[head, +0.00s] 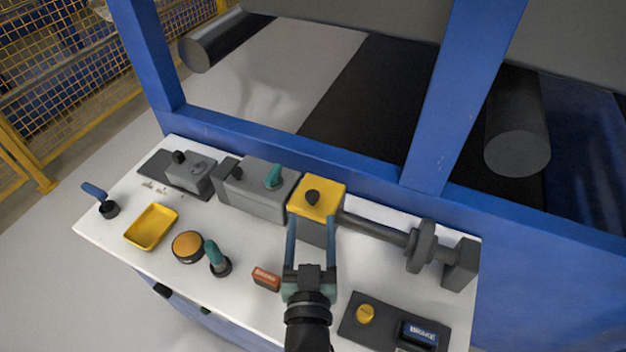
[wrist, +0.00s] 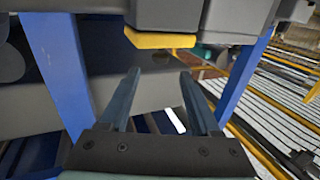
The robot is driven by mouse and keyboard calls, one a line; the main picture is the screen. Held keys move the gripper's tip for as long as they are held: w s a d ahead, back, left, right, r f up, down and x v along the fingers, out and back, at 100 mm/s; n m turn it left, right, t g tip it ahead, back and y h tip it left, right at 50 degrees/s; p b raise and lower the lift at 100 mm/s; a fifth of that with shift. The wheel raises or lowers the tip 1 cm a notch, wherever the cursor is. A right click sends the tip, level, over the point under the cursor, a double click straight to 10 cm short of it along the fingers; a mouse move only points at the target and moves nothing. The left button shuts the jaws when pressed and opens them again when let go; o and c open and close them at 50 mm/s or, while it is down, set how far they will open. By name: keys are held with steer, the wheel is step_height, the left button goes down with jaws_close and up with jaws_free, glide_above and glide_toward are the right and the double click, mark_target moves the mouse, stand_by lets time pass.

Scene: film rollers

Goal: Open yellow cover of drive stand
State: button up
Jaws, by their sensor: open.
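In the wrist view the yellow cover (wrist: 150,40) shows as a thin strip at the top, under the grey box (wrist: 168,13), and the picture looks upside down. I see no contact.
A grey shaft with a disc (head: 422,246) runs right from the box. A grey box with a green knob (head: 272,177) stands left. A yellow tray (head: 152,228), orange button (head: 187,246), red block (head: 266,278) and brake panel (head: 393,325) share the white table. A blue frame (head: 290,149) rises behind.

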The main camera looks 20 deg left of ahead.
mark_target(313, 182)
steer(key=b+x, duration=0.1)
steer(key=x, duration=0.9)
steer(key=shift+w, duration=0.35)
steer(key=shift+c, duration=0.3)
jaws_close()
stand_by(0.7)
